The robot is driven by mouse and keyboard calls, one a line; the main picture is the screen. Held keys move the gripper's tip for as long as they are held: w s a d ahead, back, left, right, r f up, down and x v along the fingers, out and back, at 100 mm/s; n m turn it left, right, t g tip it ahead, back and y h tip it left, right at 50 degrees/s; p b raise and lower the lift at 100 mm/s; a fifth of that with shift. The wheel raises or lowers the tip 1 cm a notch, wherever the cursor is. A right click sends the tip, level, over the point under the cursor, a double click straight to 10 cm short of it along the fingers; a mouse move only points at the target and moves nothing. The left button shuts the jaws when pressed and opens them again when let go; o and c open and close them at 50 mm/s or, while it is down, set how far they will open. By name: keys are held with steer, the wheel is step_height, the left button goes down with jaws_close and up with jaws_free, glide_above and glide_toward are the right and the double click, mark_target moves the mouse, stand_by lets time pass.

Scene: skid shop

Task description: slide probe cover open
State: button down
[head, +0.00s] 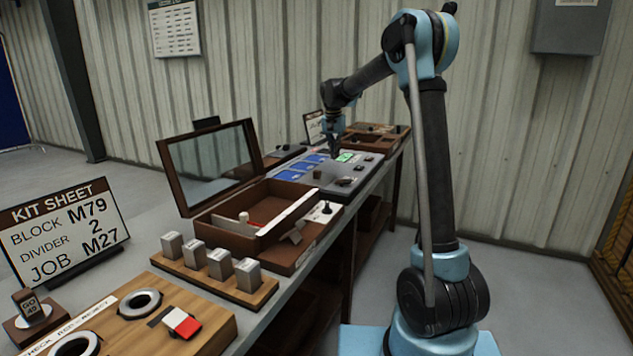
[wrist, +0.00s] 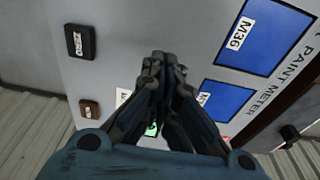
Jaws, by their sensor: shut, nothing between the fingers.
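The grey paint meter panel (head: 340,171) lies on the bench in the head view and fills much of the wrist view (wrist: 120,60). It carries blue plates (wrist: 247,36), one labelled M36, and a lit green display (head: 345,157). A dark labelled block (wrist: 80,41) and a smaller brown block (wrist: 89,109) sit on the panel. I cannot tell which part is the probe cover. My gripper (head: 335,153) is over the panel near the green display. In the wrist view my gripper (wrist: 164,62) is shut and empty, hiding part of the panel and display.
Nearer along the bench stand an open wooden box (head: 228,232) with a raised lid, a rack of several grey blocks (head: 258,293) and a wooden check board (head: 215,325). A kit sheet sign (head: 66,230) stands at left. Another wooden tray (head: 392,137) lies beyond the panel.

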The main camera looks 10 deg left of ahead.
steer(key=shift+w+d, duration=0.3)
steer(key=shift+w, duration=0.4)
steer(key=shift+w, duration=0.1)
steer(key=shift+w+d, duration=0.3)
steer(key=shift+w, duration=0.5)
steer(key=shift+w+d, duration=0.3)
steer(key=shift+w, duration=0.45)
steer(key=shift+s+a, duration=0.15)
steer(key=shift+s, duration=0.25)
steer(key=shift+r, duration=0.1)
step_height(320, 180, up, 8)
stand_by(0.4)
